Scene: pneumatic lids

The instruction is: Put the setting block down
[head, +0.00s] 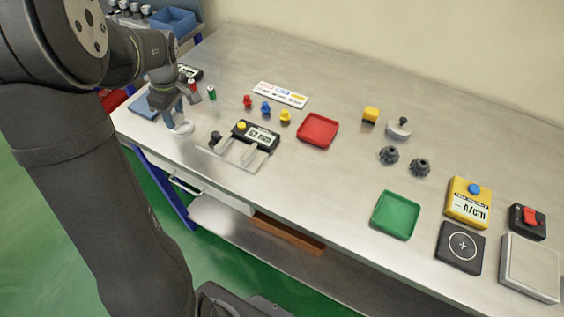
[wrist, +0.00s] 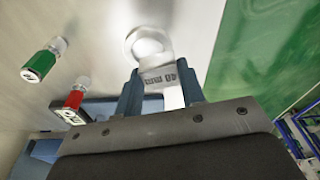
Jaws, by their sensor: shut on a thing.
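My gripper (wrist: 162,88) is shut on the setting block (wrist: 160,77), a pale metallic block with "40 mm" lettering, seen between the two blue-grey fingers in the wrist view. In the head view my gripper (head: 176,112) is low over the left end of the bench, beside a blue pad (head: 143,107). A white rounded piece (wrist: 149,44) lies just beyond the block; I cannot tell whether it is joined to it. Whether the block touches the bench is hard to tell.
A green-banded cylinder (wrist: 40,65) and a red-banded one (wrist: 77,93) stand near my gripper. A red tray (head: 318,131) and green tray (head: 395,214) are farther right.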

